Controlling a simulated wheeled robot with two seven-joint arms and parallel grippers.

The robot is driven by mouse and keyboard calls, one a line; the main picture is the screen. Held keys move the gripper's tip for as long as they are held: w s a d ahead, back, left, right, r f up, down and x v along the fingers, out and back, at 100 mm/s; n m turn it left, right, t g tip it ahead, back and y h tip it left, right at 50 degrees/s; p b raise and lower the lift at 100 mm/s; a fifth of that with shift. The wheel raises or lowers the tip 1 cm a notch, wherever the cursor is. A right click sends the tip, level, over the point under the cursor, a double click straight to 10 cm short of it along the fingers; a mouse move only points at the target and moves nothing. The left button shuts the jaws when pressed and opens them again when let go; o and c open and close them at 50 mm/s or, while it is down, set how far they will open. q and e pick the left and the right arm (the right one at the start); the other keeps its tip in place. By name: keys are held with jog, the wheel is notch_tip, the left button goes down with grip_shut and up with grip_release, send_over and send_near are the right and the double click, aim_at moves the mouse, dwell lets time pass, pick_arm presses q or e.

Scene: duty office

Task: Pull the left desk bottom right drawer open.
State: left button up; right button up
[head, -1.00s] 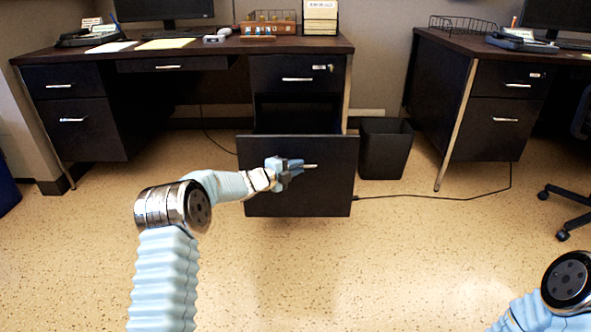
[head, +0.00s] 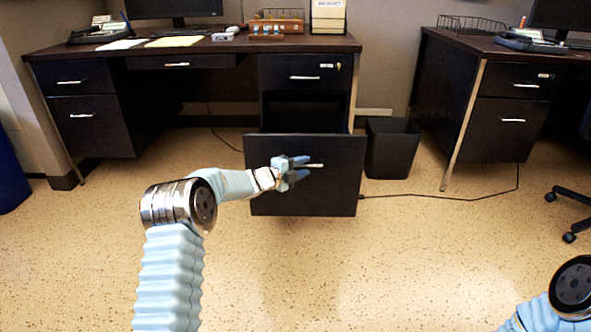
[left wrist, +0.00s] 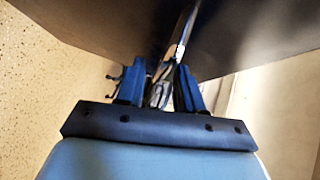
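The left desk's bottom right drawer (head: 330,195) stands pulled well out, with its dark front far forward of the desk (head: 310,45). The dark opening (head: 305,112) shows above and behind it. Its silver handle (head: 313,166) sticks out at the right of my left gripper (head: 296,170). In the left wrist view the handle (left wrist: 183,35) runs down toward the two blue fingers (left wrist: 160,88), which stand a little apart at its near end. I cannot tell whether they grip it. My right gripper is outside the views; only part of my right arm shows at the lower right.
A black waste bin (head: 392,150) stands just right of the drawer. A cable (head: 440,197) runs along the floor to the right. A second desk (head: 500,125) stands at the right, with chair legs (head: 568,212) near it. The floor in front is clear.

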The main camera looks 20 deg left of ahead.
pick_arm(q)
jog(key=p+v, duration=0.1)
jog(key=v, duration=1.2)
jog(key=shift+s, duration=0.35)
jog(key=shift+a, duration=0.1)
jog(key=s+d+f+n+g+y, duration=0.1)
jog(key=s+d+f+n, duration=0.15)
jog(key=f+n, duration=0.35)
jog(key=s+d+f+n+g+y, duration=0.15)
jog(key=d+f+n, duration=0.25)
jog(key=f, duration=0.4)
jog(key=s+d+f+n+g+y, duration=0.1)
jog(key=s+d+f+n+g, duration=0.3)
jog(key=s+f, duration=0.5)
jog(key=s+d+f+n+g+y, duration=0.1)
jog(key=s+d+f+n+g, duration=0.2)
jog(key=s+d+f+n, duration=0.5)
jog(key=s+f+n+g, duration=0.2)
jog(key=s+g, duration=0.2)
jog(key=s, duration=1.2)
notch_tip(320, 180, up, 15)
jog(key=p, duration=1.4)
jog(key=shift+w+d+f, duration=0.2)
jog(key=shift+w, duration=0.1)
jog(key=shift+h, duration=0.25)
